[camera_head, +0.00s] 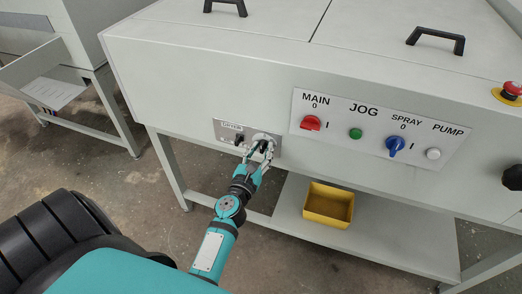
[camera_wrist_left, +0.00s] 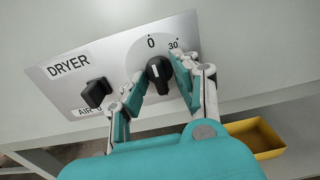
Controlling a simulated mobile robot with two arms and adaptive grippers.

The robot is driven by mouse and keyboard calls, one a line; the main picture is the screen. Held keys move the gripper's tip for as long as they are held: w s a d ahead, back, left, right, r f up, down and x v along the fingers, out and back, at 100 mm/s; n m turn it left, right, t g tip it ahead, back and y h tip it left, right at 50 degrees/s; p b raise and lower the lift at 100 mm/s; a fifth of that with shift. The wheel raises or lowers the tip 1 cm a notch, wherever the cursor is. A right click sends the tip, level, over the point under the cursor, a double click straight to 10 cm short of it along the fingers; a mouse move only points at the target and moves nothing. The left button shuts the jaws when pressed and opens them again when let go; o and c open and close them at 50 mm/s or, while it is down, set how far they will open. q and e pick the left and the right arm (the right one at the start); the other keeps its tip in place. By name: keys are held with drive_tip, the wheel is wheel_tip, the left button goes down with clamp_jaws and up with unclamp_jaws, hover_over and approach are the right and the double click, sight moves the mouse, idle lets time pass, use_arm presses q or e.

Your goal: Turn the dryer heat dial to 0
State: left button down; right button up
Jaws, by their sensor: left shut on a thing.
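The dryer heat dial (camera_wrist_left: 158,72) is a black knob on a round light scale marked 0 and 30. Its white mark points up, roughly toward the 0. It sits on the DRYER panel (camera_head: 222,127), which also shows in the left wrist view (camera_wrist_left: 60,88). My left gripper (camera_wrist_left: 160,78) has one finger on each side of the dial and is shut on it. In the head view, my left gripper (camera_head: 260,146) partly covers the dial. My right gripper is not in view.
A black air switch (camera_wrist_left: 96,92) is left of the dial. A panel to the right holds a red MAIN switch (camera_head: 310,123), green JOG button (camera_head: 355,133), blue SPRAY switch (camera_head: 395,146) and white PUMP button (camera_head: 433,154). A yellow bin (camera_head: 328,217) is on the shelf below.

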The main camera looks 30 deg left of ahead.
sight(266, 117)
use_arm(q)
drive_tip(key=shift+r, duration=0.2)
drive_tip(key=c, duration=1.4)
unclamp_jaws()
drive_tip(key=shift+w+f, duration=0.1)
drive_tip(key=shift+f, duration=0.05)
drive_tip(key=shift+o, duration=0.2)
drive_tip(key=shift+w+a+r, duration=0.1)
drive_tip(key=shift+a+r, duration=0.1)
drive_tip(key=shift+r, duration=0.85)
drive_tip(key=shift+d+r, duration=0.2)
wheel_tip(266, 117, up, 8)
drive_tip(key=shift+f, duration=0.2)
